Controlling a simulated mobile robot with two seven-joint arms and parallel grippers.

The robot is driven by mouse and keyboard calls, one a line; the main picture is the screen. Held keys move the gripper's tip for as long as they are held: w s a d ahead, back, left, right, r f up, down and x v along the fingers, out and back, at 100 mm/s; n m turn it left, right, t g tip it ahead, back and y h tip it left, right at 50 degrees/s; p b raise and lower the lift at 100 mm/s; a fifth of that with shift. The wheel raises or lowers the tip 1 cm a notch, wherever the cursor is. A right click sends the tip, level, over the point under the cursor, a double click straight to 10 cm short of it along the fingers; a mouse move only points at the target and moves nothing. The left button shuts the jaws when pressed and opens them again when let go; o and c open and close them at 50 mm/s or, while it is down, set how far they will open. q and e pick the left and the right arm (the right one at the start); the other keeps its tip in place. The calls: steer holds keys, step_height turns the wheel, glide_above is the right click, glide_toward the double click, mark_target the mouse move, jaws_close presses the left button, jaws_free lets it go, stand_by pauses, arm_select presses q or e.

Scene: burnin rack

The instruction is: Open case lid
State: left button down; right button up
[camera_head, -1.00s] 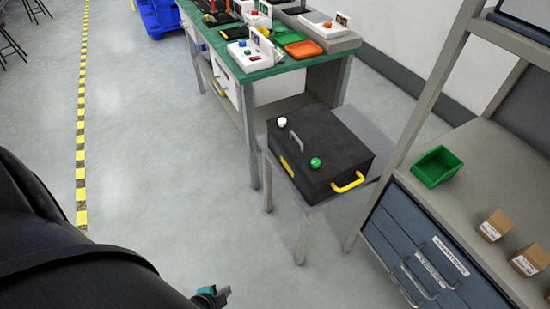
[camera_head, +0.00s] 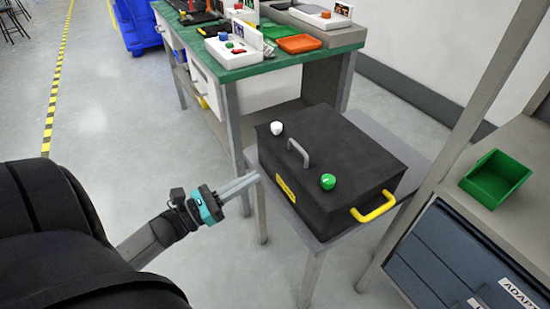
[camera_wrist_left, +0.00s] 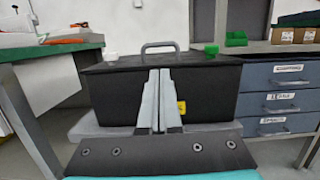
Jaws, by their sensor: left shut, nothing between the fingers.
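The black case (camera_head: 340,165) sits on a small grey table (camera_head: 425,160) with its lid down. A grey handle (camera_head: 297,152) stands on the lid, between a white knob (camera_head: 276,128) and a green knob (camera_head: 328,181). A yellow handle (camera_head: 373,207) is on its right side. My left gripper (camera_head: 256,178) is shut and empty, in front of the case's left front corner. In the left wrist view, the shut fingers (camera_wrist_left: 160,75) point at the front of the case (camera_wrist_left: 112,98), covering part of a yellow label (camera_wrist_left: 181,107). My right gripper is not in view.
A green-topped workbench (camera_head: 240,72) with devices and an orange tray (camera_head: 299,43) stands behind the case. At right, a shelf unit with blue drawers (camera_head: 425,275) carries a green bin (camera_head: 497,178).

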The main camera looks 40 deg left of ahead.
arm_select(q)
steer(key=b+x, duration=0.1)
steer(key=x, duration=0.7)
steer(key=shift+w, duration=0.15)
steer(key=shift+b+x, duration=0.3)
steer(key=shift+x, duration=0.5)
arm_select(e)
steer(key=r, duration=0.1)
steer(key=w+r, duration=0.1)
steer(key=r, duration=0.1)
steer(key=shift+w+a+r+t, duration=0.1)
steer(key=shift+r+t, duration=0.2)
arm_select(q)
steer(key=shift+r, duration=0.1)
